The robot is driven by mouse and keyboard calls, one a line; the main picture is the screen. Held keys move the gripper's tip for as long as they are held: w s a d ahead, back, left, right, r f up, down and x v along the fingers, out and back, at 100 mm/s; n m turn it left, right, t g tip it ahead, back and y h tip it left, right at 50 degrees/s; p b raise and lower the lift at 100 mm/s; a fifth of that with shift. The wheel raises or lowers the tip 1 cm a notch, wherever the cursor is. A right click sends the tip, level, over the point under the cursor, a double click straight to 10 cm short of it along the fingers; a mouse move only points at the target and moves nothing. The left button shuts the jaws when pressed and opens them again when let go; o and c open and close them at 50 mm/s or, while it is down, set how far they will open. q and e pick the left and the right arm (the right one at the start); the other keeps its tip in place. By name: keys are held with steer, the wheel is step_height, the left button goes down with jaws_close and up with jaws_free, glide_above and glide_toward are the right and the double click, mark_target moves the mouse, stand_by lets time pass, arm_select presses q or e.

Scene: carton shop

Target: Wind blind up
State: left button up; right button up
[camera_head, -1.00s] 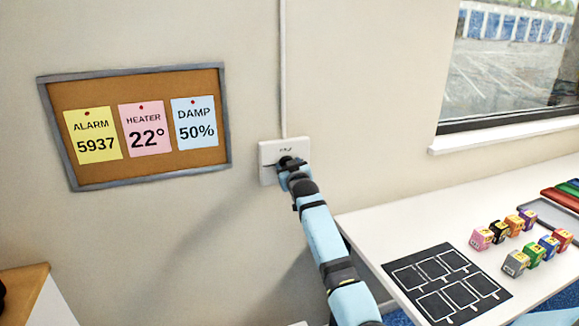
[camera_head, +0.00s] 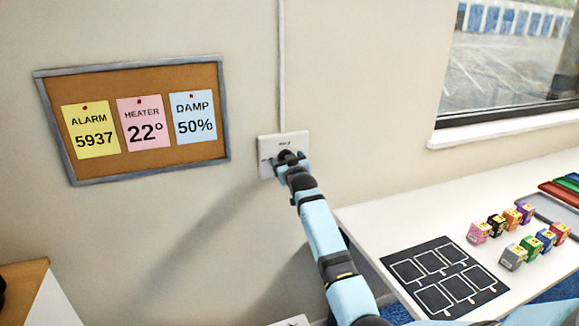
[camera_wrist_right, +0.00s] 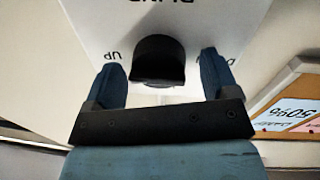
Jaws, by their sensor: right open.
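A white wall panel (camera_head: 270,148) is fixed to the wall below a vertical conduit. In the right wrist view the panel (camera_wrist_right: 90,22) appears upside down, with a cut-off "BLIND" label, "UP" at left and a partly hidden word at right. A black knob (camera_wrist_right: 158,52) sticks out from it between these words. My right gripper (camera_head: 289,160) is at the panel. In the wrist view its blue fingers (camera_wrist_right: 160,72) are open, one on each side of the knob, with visible gaps. The blind itself is not seen. My left gripper is not in view.
A cork board (camera_head: 140,168) with alarm, heater and damp notes hangs left of the panel. At right, a window (camera_head: 510,60) with a sill stands above a white table (camera_head: 360,222). The table holds a black outlined mat (camera_head: 440,275) and several coloured blocks (camera_head: 512,257).

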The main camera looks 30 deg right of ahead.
steer(key=v, duration=1.3)
steer(key=shift+s+a+b, duration=0.2)
steer(key=shift+s+b, duration=0.1)
steer(key=shift+b, duration=0.15)
